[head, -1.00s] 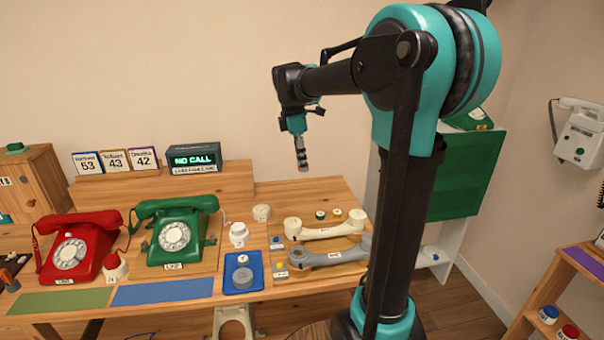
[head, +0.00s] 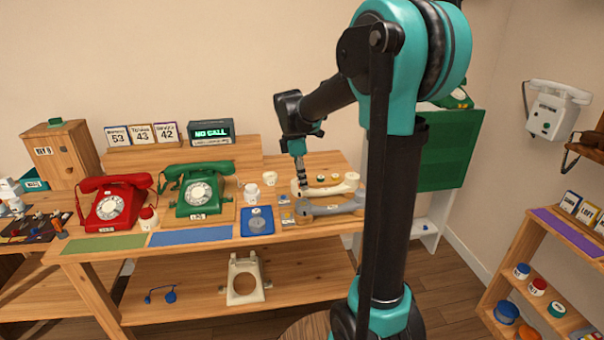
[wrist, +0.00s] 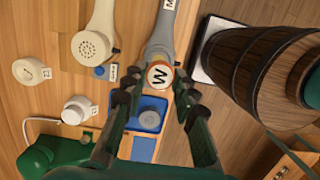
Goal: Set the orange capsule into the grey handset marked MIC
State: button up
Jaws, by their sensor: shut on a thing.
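The orange capsule (wrist: 160,76) has an orange rim and a pale face with a black letter. It sits between the fingertips of my gripper (wrist: 156,84) in the wrist view, with the gripper shut on it. The grey handset (wrist: 171,36) lies right behind it, and the capsule hides that handset's near end. I cannot tell whether they touch. In the head view my gripper (head: 301,184) points down at the left ends of the cream handset (head: 340,187) and the grey handset (head: 335,208). The capsule is not clear there.
A blue tray (head: 244,230) with a grey round part (head: 257,223) lies left of the handsets. A white jar (head: 251,191) and a cream cap (head: 270,178) stand behind it. The green phone (head: 197,190) and red phone (head: 114,203) are further left.

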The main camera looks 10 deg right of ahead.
aim_at(302, 204)
jog(key=shift+f, duration=2.6)
jog(key=shift+f, duration=0.6)
jog(key=o, duration=1.1)
jog(key=r, duration=0.4)
jog(key=a+r, duration=0.1)
jog(key=r, duration=0.3)
jog(key=a+r, duration=0.1)
jog(key=r, duration=0.3)
jog(key=shift+d, duration=0.1)
